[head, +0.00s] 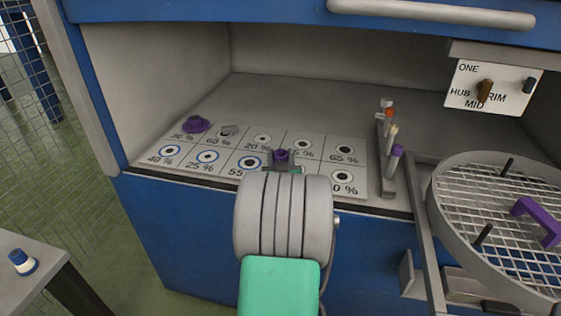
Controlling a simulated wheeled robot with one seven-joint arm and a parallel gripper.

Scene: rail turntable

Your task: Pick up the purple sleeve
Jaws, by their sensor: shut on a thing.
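The purple sleeve (282,154) is a small purple piece with a dark centre, just beyond my wrist. My gripper (283,162) is shut on it, above the front of the marked board (229,172). My own arm hides the lower part of the gripper and the board below it. I cannot tell whether the sleeve touches the board.
A purple flanged piece (196,125) and a grey piece (228,130) sit at the board's back left. Upright pegs, one purple-topped (396,160), stand right of the board. The round mesh turntable (480,192) bears a purple bridge (540,219). A side table (33,281) is lower left.

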